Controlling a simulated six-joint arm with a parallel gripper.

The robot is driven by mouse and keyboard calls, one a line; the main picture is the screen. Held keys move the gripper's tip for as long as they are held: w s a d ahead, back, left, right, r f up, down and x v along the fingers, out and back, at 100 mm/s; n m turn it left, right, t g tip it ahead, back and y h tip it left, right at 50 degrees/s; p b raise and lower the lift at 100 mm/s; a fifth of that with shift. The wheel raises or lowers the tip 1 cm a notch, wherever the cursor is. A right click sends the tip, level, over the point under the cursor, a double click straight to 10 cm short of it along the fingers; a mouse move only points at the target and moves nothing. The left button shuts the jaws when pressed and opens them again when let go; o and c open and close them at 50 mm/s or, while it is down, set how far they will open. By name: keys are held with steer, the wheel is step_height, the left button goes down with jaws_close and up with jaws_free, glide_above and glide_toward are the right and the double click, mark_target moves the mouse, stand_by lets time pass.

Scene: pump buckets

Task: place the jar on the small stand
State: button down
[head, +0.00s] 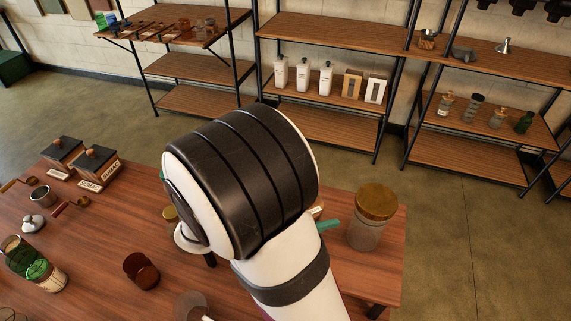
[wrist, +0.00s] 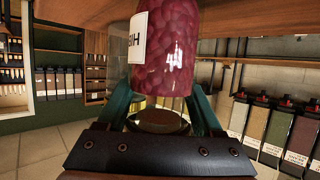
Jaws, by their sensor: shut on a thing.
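In the wrist view, my gripper (wrist: 162,108) has its teal fingers on either side of a clear jar (wrist: 165,50) with dark pink-red contents and a white label. The fingers hold it near its lid end, which faces my palm. In the head view, my white and black arm hides nearly all of the held jar; only a teal finger (head: 328,225) shows at its right. Another glass jar (head: 368,232) with a golden lid stands upright at the table's right end, close to that finger. I cannot make out the small stand; it may be hidden behind my arm.
The wooden table (head: 95,235) holds two boxed grinders (head: 97,168), a brown cup (head: 140,270), a labelled jar (head: 42,270) and a clear glass vessel (head: 190,306). Shelves with white pump bottles (head: 303,75) stand beyond it. Floor lies past the table's right edge.

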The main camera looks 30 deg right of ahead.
steer(key=shift+f, duration=0.2)
steer(key=shift+c, duration=0.2)
jaws_free()
steer(key=shift+r, duration=0.2)
steer(key=v, duration=0.7)
steer(key=shift+a, duration=0.25)
steer(key=shift+r, duration=0.1)
